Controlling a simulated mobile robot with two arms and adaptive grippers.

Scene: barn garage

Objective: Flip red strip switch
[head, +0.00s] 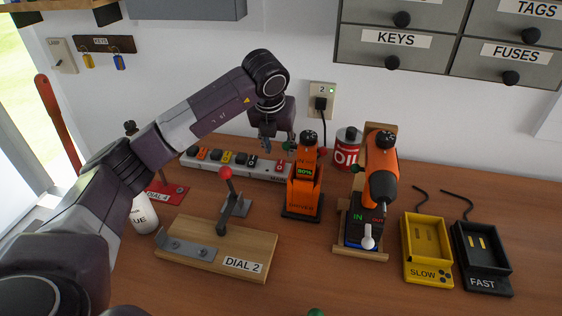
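A white power strip (240,171) lies along the wall at the back of the bench, with a row of small coloured blocks on top. The red switch (280,167) is near its right end; which way it is tipped is too small to tell. My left gripper (278,147) points down above that right end, just behind and above the red switch. Its fingers are apart, with nothing seen between them. Whether it touches the strip cannot be told. My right gripper is not in view.
An orange device (304,185) and a red oil can (347,150) stand right of the strip. An orange drill (381,165) stands on a wooden stand. A lever board (215,245) lies in front. Yellow (427,250) and black (482,258) chargers sit right.

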